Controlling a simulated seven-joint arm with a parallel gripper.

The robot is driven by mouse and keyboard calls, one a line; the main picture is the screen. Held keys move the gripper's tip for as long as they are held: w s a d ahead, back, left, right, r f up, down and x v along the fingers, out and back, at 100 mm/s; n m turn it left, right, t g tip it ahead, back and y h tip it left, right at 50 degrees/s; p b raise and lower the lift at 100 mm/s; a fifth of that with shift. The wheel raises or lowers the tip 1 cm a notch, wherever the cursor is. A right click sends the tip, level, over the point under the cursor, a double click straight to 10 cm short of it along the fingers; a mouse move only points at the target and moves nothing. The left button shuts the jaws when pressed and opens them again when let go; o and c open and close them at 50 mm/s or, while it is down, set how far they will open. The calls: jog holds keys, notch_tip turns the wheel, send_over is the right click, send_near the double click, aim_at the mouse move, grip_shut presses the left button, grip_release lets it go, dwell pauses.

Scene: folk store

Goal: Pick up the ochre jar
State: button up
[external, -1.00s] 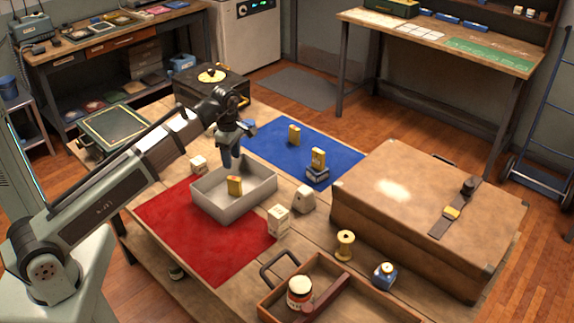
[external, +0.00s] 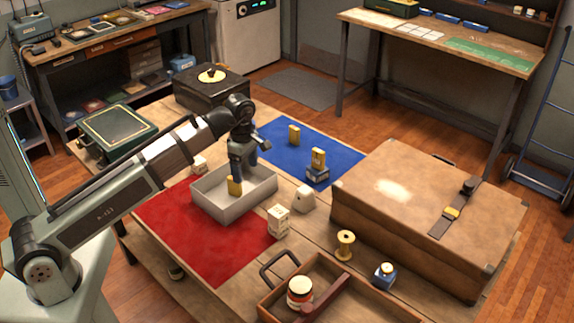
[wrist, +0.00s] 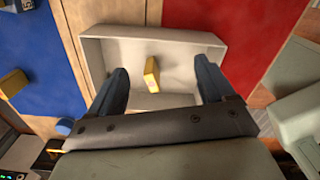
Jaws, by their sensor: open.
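An ochre, box-shaped piece (external: 234,186) stands in the open grey box (external: 240,208); it also shows in the wrist view (wrist: 152,74). Two similar ochre pieces are on or near the blue mat, one standing alone (external: 294,135) and one on top of a small blue-and-white stack (external: 318,157). I cannot tell which thing is the ochre jar. A jar with a red-and-white body (external: 299,292) stands in the wooden tray. My gripper (external: 243,164) is open and empty above the grey box, with its fingers either side of the ochre piece in the wrist view.
The red mat (external: 190,232) lies in front of the grey box, the blue mat (external: 270,150) behind. Small pale blocks (external: 278,222) stand nearby. A yellow spool (external: 345,246), a brown suitcase (external: 400,205) and the wooden tray (external: 375,298) fill the right side.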

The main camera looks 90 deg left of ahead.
jog(key=w+d+r+m, duration=0.1)
jog(key=w+d+m, duration=0.1)
jog(key=w+d, duration=0.35)
jog(key=w+d+m, duration=0.1)
jog(key=w+d, duration=0.1)
jog(key=d, duration=0.7)
jog(key=w+d+r+m, duration=0.1)
jog(key=w+d+m, duration=0.15)
jog(key=d, duration=0.55)
jog(key=r+m, duration=0.1)
jog(key=m, duration=0.8)
send_over(300, 284)
jog(key=m, duration=1.6)
notch_tip(300, 284, down, 8)
jog(key=m, duration=1.7)
jog(key=shift+w+a+r, duration=0.15)
jog(key=shift+d+f, duration=0.2)
jog(key=shift+f, duration=2.45)
